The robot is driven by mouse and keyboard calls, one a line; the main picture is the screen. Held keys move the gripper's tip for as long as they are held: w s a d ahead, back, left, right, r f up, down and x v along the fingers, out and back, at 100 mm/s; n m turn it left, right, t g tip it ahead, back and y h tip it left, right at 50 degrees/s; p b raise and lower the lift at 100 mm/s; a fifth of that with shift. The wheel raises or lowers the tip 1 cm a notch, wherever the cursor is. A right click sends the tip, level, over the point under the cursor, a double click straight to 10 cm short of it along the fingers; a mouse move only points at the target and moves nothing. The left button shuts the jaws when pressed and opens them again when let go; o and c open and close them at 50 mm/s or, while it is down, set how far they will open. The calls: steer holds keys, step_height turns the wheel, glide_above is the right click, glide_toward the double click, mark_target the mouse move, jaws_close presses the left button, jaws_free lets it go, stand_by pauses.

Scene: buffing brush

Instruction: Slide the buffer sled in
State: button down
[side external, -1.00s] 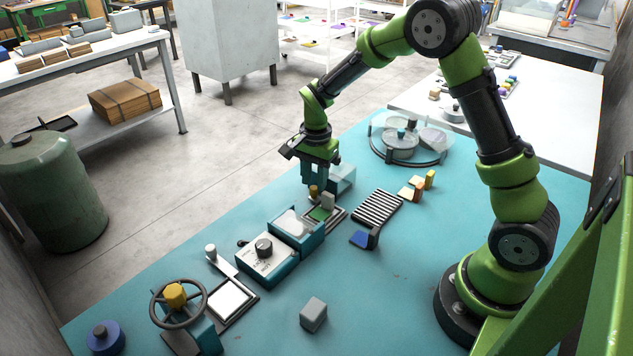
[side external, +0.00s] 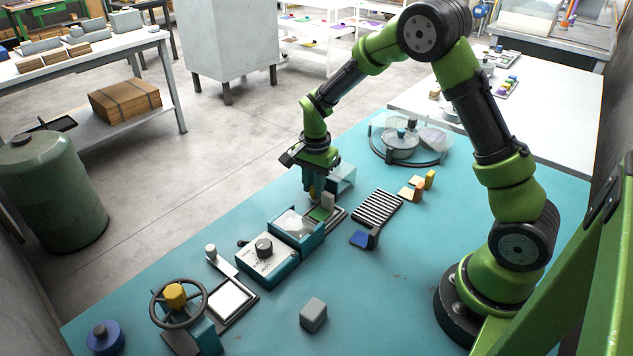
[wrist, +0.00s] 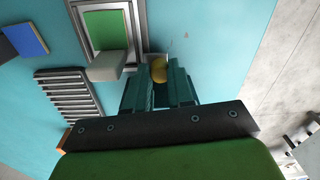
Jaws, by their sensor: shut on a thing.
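A sled-like unit (side external: 320,213) with a green pad in a grey frame lies on the teal table, below my gripper. A grey block (side external: 328,201) stands at its edge, and it also shows in the wrist view (wrist: 108,66). A yellow knob (wrist: 158,72) sits beside the frame. My gripper (wrist: 157,80) points down with its two teal fingers on either side of the knob, shut on it. In the side view my gripper (side external: 313,194) largely hides the knob. I cannot tell how the knob joins the sled.
A clear-topped teal box (side external: 297,226) and a dial box (side external: 265,258) stand left of the frame. A striped rack (side external: 378,207) lies to the right. A clear teal-edged block (side external: 343,178) is just behind my gripper. A loose grey cube (side external: 313,315) sits in front; table around it is clear.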

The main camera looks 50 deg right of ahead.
steer(key=shift+a, duration=1.95)
steer(key=c, duration=1.3)
jaws_free()
steer(key=shift+o, duration=0.2)
step_height(320, 180, up, 17)
steer(key=shift+s, duration=0.25)
steer(key=shift+d, duration=0.1)
steer(key=shift+c, duration=0.3)
